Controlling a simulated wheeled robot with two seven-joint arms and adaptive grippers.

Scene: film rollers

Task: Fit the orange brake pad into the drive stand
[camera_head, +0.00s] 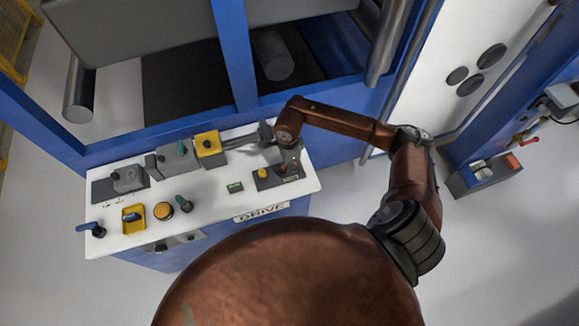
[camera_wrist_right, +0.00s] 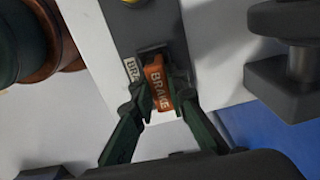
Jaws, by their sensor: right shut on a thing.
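The drive stand (camera_head: 215,198) has a white top labelled DRIVE. A grey plate (camera_head: 266,184) sits at its right end and also shows in the wrist view (camera_wrist_right: 150,26). My right gripper (camera_head: 289,163) is over this plate. In the wrist view its fingers (camera_wrist_right: 161,84) are shut on the orange brake pad (camera_wrist_right: 156,72), which reads BRAKE. The pad is at a dark slot in the plate, beside a partly covered white label. I cannot tell how deep it sits. The pad is not clearly visible in the head view. My left gripper is out of view.
A yellow block (camera_head: 208,144) and grey blocks line the stand's back edge. A yellow button (camera_head: 163,210) and small levers stand at the front left. Behind is a blue frame (camera_head: 236,60) with rollers.

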